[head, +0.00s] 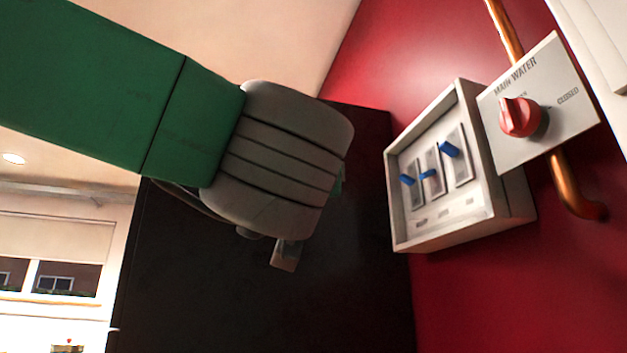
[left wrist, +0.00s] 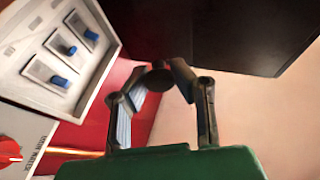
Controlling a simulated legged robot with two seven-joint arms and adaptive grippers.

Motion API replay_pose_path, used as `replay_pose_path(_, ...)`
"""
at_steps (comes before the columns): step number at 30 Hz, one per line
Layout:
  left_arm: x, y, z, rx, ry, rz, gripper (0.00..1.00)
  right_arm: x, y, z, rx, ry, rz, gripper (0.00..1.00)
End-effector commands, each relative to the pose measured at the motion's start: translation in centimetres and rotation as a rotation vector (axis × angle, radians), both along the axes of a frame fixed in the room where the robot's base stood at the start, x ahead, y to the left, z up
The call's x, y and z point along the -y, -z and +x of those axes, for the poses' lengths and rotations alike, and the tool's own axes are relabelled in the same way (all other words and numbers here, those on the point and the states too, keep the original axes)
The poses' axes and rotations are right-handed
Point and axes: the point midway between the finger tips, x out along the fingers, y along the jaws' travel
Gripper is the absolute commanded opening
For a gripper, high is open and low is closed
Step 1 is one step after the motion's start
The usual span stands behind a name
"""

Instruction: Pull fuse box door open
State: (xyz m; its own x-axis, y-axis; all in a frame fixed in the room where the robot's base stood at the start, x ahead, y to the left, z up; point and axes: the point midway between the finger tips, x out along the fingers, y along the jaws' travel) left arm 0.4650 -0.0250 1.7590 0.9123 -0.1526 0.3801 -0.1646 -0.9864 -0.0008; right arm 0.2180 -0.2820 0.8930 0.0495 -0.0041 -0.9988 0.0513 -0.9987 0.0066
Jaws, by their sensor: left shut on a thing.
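The fuse box (head: 397,222) is a light grey box on the red wall, right of centre in the head view. Its front is uncovered, and several blue switches (head: 449,150) show inside. It also shows at upper left in the left wrist view (left wrist: 92,95). My left gripper (left wrist: 160,72) is left of the box, its fingers closed around a dark round piece (left wrist: 156,79); I cannot tell whether this belongs to the box's door. In the head view my own wrist hides most of the fingers. I cannot make out the door panel. My right gripper is not in view.
A white MAIN WATER plate (head: 555,88) with a red knob (head: 519,117) is close right of the box, beside a copper pipe (head: 568,187). A large dark panel (head: 350,270) stands behind my left gripper. A bright window area (head: 65,240) lies far left.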

Motion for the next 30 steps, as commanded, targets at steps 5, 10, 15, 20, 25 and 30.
replay_pose_path(5,0.1,-0.3,-0.2,0.008,0.001,-0.002,0.0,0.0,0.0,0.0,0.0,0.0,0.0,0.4)
replay_pose_path(10,0.1,-0.3,-0.2,0.008,0.002,-0.001,0.34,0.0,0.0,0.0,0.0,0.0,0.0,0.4)
replay_pose_path(15,0.1,-0.2,-0.1,0.004,0.001,-0.001,0.43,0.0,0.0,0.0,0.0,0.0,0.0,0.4)
replay_pose_path(20,0.1,-0.1,0.1,0.002,0.001,-0.001,0.43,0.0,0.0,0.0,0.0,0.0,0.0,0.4)
replay_pose_path(25,0.1,-1.5,0.1,0.003,0.001,-0.003,0.43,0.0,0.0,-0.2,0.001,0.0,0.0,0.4)
replay_pose_path(30,0.2,-4.8,0.0,0.005,0.002,-0.006,0.43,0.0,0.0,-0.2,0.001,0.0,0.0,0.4)
